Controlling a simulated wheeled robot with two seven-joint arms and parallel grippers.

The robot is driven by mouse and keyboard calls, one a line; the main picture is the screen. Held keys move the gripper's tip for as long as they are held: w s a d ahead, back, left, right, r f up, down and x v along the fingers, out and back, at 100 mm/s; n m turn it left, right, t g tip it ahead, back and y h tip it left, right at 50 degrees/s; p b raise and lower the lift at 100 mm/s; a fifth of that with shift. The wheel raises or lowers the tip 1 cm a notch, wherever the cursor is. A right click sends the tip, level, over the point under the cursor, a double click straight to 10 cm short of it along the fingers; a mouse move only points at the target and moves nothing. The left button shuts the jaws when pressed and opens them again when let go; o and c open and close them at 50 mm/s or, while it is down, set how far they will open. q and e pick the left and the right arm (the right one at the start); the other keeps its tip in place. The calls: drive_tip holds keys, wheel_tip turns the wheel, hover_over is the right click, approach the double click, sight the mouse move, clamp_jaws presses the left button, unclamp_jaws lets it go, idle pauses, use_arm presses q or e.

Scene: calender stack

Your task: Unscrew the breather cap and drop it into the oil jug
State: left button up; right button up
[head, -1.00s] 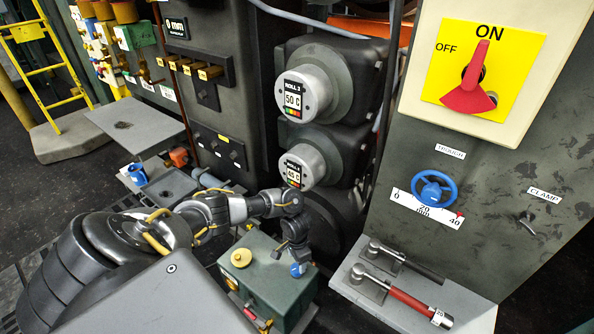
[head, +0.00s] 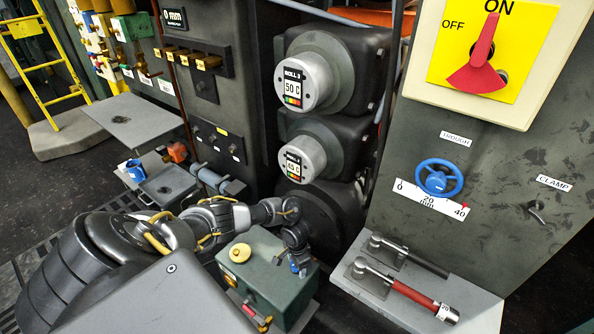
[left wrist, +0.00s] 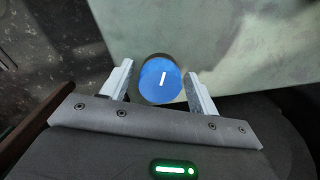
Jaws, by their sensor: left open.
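A blue round cap with a white line (left wrist: 160,82), which looks like the breather cap, sits between my left gripper's fingers (left wrist: 160,68) in the left wrist view. The fingers are open, one on each side, with a visible gap. In the head view my left gripper (head: 300,264) points down at the right end of the green box (head: 258,283); it mostly hides the cap there. A yellow round cap (head: 240,253) is on the box's left top. No oil jug can be surely identified; a small blue container (head: 136,170) stands left. My right gripper is out of view.
The dark machine with two roll dials (head: 306,82) rises behind the box. A grey shelf with a red-handled tool (head: 408,294) and a panel with a blue handwheel (head: 438,178) are at right. A grey platform (head: 125,120) is at left.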

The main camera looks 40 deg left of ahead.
use_arm(q)
drive_tip(key=c, duration=0.9)
drive_tip(key=shift+r+n+p, duration=0.15)
drive_tip(key=shift+n+p, duration=0.15)
drive_tip(key=shift+p, duration=0.2)
drive_tip(key=shift+n+p, duration=0.5)
drive_tip(key=shift+p, duration=0.1)
drive_tip(key=shift+n, duration=0.3)
drive_tip(key=shift+n+p, duration=0.6)
drive_tip(key=shift+p, duration=0.3)
drive_tip(key=shift+n+p, duration=0.3)
drive_tip(key=shift+n, duration=0.1)
